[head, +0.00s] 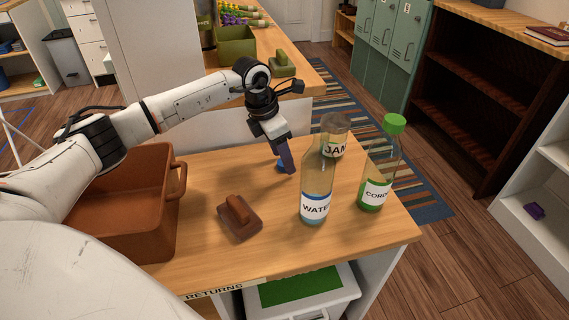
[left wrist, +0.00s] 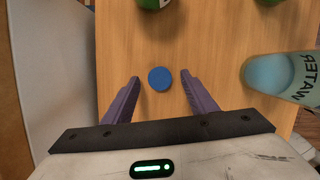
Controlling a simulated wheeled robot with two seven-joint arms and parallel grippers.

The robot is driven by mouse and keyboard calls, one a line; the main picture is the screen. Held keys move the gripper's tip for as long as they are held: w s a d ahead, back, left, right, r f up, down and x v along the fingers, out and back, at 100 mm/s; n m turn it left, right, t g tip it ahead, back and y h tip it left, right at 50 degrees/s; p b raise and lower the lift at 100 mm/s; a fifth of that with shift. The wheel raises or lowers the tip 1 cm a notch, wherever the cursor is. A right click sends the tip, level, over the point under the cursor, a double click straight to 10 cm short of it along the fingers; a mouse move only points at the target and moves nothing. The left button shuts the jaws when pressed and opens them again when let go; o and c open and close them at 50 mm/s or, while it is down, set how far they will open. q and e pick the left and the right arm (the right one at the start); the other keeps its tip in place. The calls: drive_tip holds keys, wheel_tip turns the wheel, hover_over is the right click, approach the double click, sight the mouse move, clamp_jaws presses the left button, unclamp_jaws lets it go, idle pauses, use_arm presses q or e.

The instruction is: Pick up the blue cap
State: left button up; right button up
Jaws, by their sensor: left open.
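The blue cap (left wrist: 160,78) is a small round disc lying flat on the wooden table. In the left wrist view it sits between and slightly beyond the tips of my open left gripper (left wrist: 160,80), apart from both purple fingers. In the head view the left gripper (head: 287,170) points down at the table, left of the bottles, and the blue cap (head: 281,164) shows only in part behind its fingers. My right gripper is in neither view.
A bottle labelled WATER (head: 315,190), a JAM container (head: 335,130) and a green-capped CORDIAL-type bottle (head: 380,165) stand right of the gripper. A brown block with a handle (head: 240,220) and a terracotta bin (head: 120,230) are on the left. Table between is clear.

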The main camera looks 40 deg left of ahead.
use_arm(q)
drive_tip(key=shift+w+f, duration=0.1)
drive_tip(key=shift+f, duration=0.45)
drive_tip(key=shift+r, duration=0.1)
drive_tip(key=c, duration=1.1)
wheel_tip(320, 180, up, 10)
